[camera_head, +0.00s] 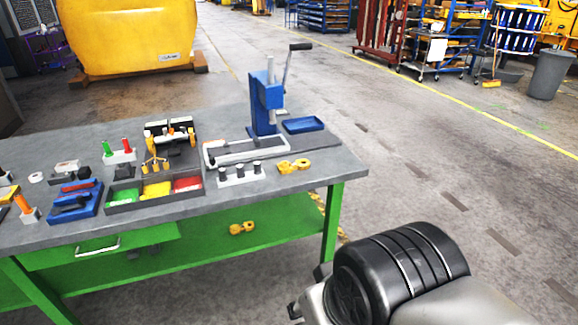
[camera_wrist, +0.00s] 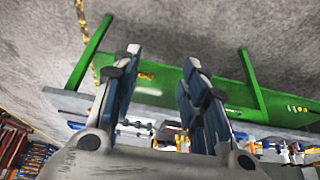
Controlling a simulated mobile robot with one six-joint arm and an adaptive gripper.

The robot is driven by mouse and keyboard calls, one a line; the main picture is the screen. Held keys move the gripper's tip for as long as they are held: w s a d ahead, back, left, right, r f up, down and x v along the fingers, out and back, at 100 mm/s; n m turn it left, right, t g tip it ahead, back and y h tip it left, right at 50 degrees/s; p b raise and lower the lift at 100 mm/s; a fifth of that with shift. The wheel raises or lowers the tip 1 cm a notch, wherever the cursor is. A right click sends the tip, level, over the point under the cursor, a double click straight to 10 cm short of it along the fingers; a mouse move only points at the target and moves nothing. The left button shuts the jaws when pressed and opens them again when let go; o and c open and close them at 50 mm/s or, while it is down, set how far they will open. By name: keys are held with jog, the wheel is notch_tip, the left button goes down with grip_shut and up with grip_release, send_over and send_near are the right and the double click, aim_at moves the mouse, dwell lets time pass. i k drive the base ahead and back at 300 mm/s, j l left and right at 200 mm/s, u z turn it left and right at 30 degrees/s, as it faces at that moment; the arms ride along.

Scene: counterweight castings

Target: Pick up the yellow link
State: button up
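A yellow link (camera_head: 294,166) with rounded ends lies on the grey bench top near its right end. A second, similar yellow piece (camera_head: 242,228) lies on the green lower shelf. In the wrist view a small orange-yellow piece (camera_wrist: 146,75) shows on the green shelf, between my fingers in the picture; it looks like the shelf piece. My gripper (camera_wrist: 163,60) is open, its two fingers well apart with nothing between them. It is away from the bench. The bench-top link cannot be clearly picked out in the wrist view.
The bench top (camera_head: 225,195) also holds a blue lever press (camera_head: 265,100), a blue tray (camera_head: 304,125), a white block with dark pegs (camera_head: 240,175) and a compartmented bin (camera_head: 122,198). A green bench leg (camera_head: 332,220) stands at the right end.

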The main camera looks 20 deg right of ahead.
aim_at(301, 164)
jog(key=i+l+u, duration=0.25)
jog(key=i+l, duration=0.4)
jog(key=i, duration=0.15)
jog(key=i+l+u, duration=0.3)
jog(key=i+l, duration=0.5)
